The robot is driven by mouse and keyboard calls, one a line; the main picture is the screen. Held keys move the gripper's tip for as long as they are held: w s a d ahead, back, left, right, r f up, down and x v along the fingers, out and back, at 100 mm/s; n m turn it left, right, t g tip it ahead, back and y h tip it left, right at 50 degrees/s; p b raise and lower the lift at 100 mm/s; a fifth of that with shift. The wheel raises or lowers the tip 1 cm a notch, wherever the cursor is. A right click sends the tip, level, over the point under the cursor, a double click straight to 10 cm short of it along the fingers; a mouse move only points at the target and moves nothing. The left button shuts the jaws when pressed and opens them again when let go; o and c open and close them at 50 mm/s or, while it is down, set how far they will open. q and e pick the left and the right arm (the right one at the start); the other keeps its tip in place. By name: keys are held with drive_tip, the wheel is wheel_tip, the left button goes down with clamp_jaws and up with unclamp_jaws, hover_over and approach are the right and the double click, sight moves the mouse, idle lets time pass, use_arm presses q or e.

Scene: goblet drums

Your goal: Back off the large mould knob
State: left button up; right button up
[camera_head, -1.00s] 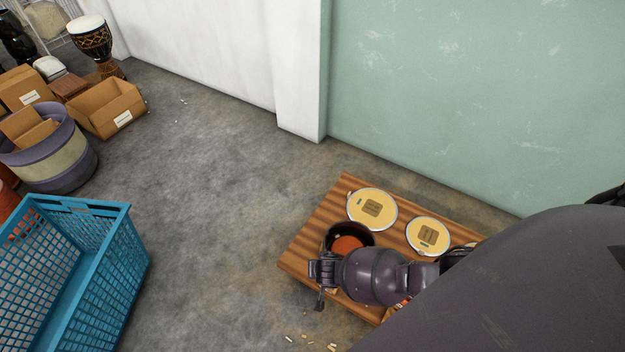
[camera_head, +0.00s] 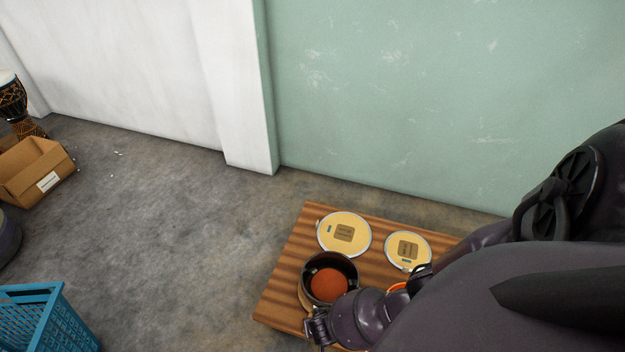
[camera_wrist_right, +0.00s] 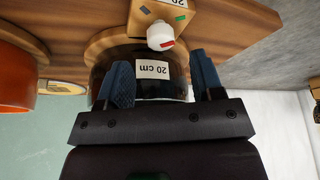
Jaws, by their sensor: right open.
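The large mould is a dark cylinder with a "20 cm" label (camera_wrist_right: 152,69) in the right wrist view. In the head view it is probably the dark round vessel (camera_head: 316,262) with an orange inside. A white knob with a red mark (camera_wrist_right: 160,36) sits against a wooden block (camera_wrist_right: 178,14) at the mould's rim. My right gripper (camera_wrist_right: 164,72) is open, its blue fingers on either side of the label, with the knob just past the fingertips. No contact with the knob is visible. In the head view my right gripper (camera_head: 318,328) is partly cut off. My left gripper is not in view.
The mould stands on a striped wooden board (camera_head: 280,295) with two round yellow discs (camera_head: 344,233) (camera_head: 408,250). An orange vessel (camera_wrist_right: 18,75) is beside the mould. A blue crate (camera_head: 40,318) and a cardboard box (camera_head: 35,172) stand left. Grey floor between is clear.

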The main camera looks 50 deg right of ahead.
drive_tip(key=x, duration=0.1)
drive_tip(key=b+x, duration=0.2)
drive_tip(key=x, duration=0.1)
drive_tip(key=shift+s+f, duration=0.1)
drive_tip(key=shift+s, duration=0.3)
drive_tip(key=shift+w+f+b, duration=0.3)
drive_tip(key=shift+f, duration=0.15)
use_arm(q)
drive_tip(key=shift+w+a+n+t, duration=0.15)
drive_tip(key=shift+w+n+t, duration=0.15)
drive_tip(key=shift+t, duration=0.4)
use_arm(e)
drive_tip(key=shift+w+d, duration=0.1)
drive_tip(key=shift+w, duration=0.2)
drive_tip(key=c, duration=0.9)
